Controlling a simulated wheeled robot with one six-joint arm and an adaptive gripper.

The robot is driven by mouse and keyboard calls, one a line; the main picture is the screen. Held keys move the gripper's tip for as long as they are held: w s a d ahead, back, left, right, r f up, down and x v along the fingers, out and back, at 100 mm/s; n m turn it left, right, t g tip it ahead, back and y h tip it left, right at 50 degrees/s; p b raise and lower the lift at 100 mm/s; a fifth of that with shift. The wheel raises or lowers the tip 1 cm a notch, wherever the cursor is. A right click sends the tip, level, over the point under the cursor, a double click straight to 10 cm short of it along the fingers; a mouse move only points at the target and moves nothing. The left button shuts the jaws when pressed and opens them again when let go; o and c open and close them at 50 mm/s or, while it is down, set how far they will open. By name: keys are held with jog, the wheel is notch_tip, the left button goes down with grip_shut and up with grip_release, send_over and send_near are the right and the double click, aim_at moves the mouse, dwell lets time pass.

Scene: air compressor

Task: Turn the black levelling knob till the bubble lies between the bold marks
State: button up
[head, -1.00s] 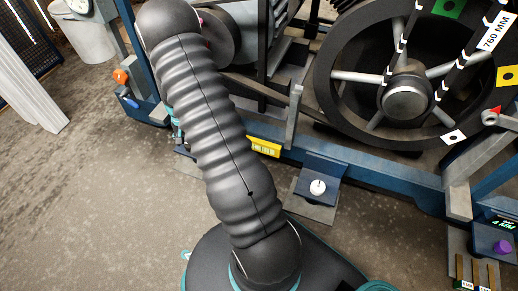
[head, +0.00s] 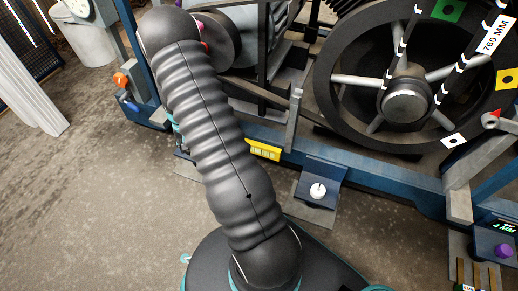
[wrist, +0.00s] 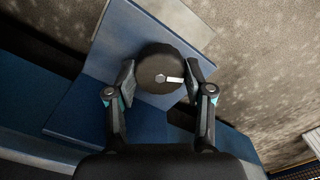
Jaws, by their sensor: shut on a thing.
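The black levelling knob (wrist: 160,70) shows in the wrist view, round, with a hex centre and a white pointer line toward the right. It sits over a blue bracket plate. My gripper (wrist: 160,82) has one finger on each side of the knob and is shut on it. In the head view my arm hides the gripper and the black knob. The yellow level (head: 263,150) is fixed to the blue frame rail, right of my arm. Its marks and bubble are too small to read.
A white knob (head: 317,190) on a blue bracket, a purple knob (head: 503,250) and an orange knob (head: 120,80) are also on the machine. A large spoked flywheel (head: 400,95) stands at upper right. Open floor (head: 100,200) lies to the left.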

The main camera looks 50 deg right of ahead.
jog(key=shift+n, duration=0.7)
jog(key=o, duration=1.2)
jog(key=shift+r, duration=0.1)
jog(key=shift+r+p, duration=1.85)
jog(key=shift+r, duration=1.1)
notch_tip(320, 180, up, 12)
